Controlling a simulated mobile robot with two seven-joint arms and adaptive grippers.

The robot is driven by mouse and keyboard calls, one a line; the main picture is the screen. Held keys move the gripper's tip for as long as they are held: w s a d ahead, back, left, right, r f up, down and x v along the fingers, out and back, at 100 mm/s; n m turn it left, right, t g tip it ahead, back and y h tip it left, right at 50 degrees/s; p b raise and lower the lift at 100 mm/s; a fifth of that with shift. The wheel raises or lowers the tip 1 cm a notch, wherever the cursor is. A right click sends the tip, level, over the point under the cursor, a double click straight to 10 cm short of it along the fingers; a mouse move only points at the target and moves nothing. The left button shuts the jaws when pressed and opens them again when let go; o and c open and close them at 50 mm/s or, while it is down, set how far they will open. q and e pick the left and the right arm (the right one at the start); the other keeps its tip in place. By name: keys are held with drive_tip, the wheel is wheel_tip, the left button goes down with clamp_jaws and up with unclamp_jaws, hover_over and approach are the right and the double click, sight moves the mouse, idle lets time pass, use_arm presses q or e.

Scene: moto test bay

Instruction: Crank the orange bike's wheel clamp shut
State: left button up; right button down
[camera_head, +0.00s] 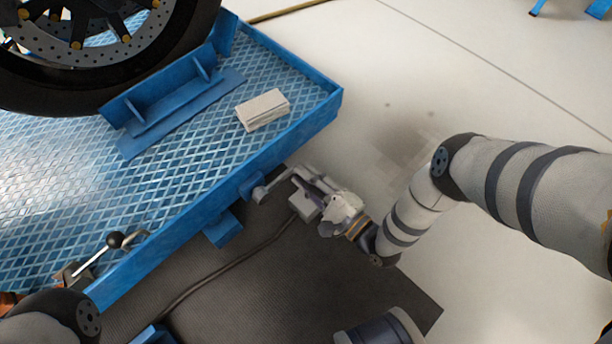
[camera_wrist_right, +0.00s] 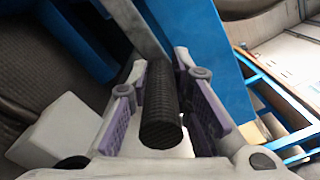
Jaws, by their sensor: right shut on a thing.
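My right gripper (camera_head: 307,180) is beside the edge of the blue lift table. In the right wrist view, its purple-padded fingers (camera_wrist_right: 168,105) are shut on the black ribbed crank handle (camera_wrist_right: 160,110). The crank's grey arm (camera_head: 275,184) runs from the handle to a hub on the table's side. The handle itself is hidden by the gripper in the head view. The blue wheel clamp (camera_head: 170,92) stands on the table against the black tyre (camera_head: 85,97) of a bike wheel. Only the wheel shows of the bike.
A white box (camera_head: 263,109) lies on the blue lift table (camera_head: 215,150) near its corner. A cable (camera_head: 225,268) crosses the dark mat (camera_head: 270,290). Open pale floor lies to the right.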

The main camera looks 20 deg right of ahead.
drive_tip(key=shift+d+f, duration=0.15)
drive_tip(key=c, duration=1.4)
unclamp_jaws()
drive_tip(key=shift+c, duration=0.2)
drive_tip(key=shift+s, duration=0.1)
drive_tip(key=v, duration=1.2)
